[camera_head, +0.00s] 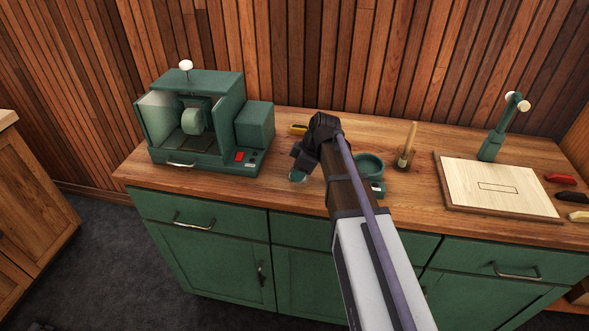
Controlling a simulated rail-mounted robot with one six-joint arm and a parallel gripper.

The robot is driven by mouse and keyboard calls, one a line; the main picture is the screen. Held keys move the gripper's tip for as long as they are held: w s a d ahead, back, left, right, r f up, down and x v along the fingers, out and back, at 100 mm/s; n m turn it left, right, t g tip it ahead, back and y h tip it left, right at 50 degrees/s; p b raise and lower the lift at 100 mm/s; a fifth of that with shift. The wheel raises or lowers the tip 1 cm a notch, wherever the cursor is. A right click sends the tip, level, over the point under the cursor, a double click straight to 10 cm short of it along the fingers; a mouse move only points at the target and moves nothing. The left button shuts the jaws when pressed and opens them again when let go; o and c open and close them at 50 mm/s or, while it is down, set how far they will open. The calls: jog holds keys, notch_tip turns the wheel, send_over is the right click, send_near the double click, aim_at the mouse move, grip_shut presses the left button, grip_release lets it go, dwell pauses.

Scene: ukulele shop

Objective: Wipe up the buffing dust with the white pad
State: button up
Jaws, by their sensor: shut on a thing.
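My gripper (301,168) is low over the wooden counter, left of the middle, with my arm reaching in from the lower right. It is shut on a small pad (298,177) with a teal upper part and a pale underside. Most of the pad is hidden by the gripper, and I cannot tell whether it touches the counter. I cannot make out buffing dust in this view; my arm and gripper cover part of the counter.
A green buffing machine (204,122) stands left on the counter (240,190). A yellow item (298,129) lies behind my gripper. A green round holder (370,166), a brush (405,150) and a pale board (497,185) with a green stand (493,142) are to the right. Red and dark pieces (560,178) lie at far right.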

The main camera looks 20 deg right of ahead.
aim_at(280, 175)
jog(key=shift+s+d, duration=0.45)
jog(key=shift+d, duration=0.4)
jog(key=shift+s+d, duration=0.4)
jog(key=shift+d, duration=0.45)
jog(key=shift+f, duration=0.1)
jog(key=shift+w+a, duration=0.3)
jog(key=shift+a, duration=0.35)
jog(key=shift+w+a, duration=0.35)
jog(key=shift+a, duration=0.25)
jog(key=shift+w+a, duration=0.3)
jog(key=shift+a, duration=0.35)
jog(key=shift+w+a, duration=0.3)
jog(key=shift+a, duration=0.3)
jog(key=shift+w+a, duration=0.25)
jog(key=shift+a, duration=0.4)
jog(key=shift+w+a, duration=0.3)
jog(key=shift+a, duration=0.3)
notch_tip(280, 175, up, 6)
jog(key=p, duration=0.5)
jog(key=shift+p, duration=0.35)
